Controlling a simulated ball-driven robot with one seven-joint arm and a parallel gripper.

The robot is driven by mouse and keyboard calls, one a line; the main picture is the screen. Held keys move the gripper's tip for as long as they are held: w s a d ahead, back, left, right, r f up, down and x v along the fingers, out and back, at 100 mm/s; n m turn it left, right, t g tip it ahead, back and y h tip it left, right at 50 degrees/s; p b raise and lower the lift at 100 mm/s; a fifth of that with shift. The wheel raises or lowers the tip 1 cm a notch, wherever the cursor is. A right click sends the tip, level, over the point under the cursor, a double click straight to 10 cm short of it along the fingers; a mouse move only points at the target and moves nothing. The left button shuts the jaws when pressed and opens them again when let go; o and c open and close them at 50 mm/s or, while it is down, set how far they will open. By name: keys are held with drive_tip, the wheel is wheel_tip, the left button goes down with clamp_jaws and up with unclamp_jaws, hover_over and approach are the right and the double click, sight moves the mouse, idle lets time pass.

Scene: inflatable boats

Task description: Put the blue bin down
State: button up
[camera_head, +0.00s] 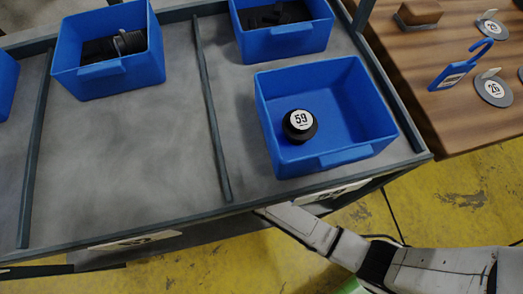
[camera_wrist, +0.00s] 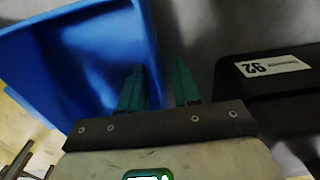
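A blue bin (camera_wrist: 75,60) fills the left of the wrist view, tilted in the picture. My gripper (camera_wrist: 158,82) has two teal fingers standing apart. The left finger overlaps the bin's side, and the bin's right edge runs between the fingers. The right finger is over grey surface. I cannot tell whether either finger touches the bin. In the head view my gripper is hidden below the shelf's front edge. A blue bin (camera_head: 345,85) stands upright on the top shelf there, with a black round weight (camera_head: 300,125) marked 59 inside.
A black box (camera_wrist: 285,105) with a white label is close right of my fingers. Other blue bins (camera_head: 108,83) (camera_head: 285,42) stand on the grey shelf (camera_head: 120,150), which has metal dividers. A wooden table (camera_head: 440,110) with small items is at right. Yellow floor (camera_head: 230,255) is in front.

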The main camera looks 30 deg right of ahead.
drive_tip(key=shift+r, duration=0.1)
wheel_tip(320, 180, up, 8)
drive_tip(key=p, duration=0.3)
drive_tip(key=shift+f, duration=0.25)
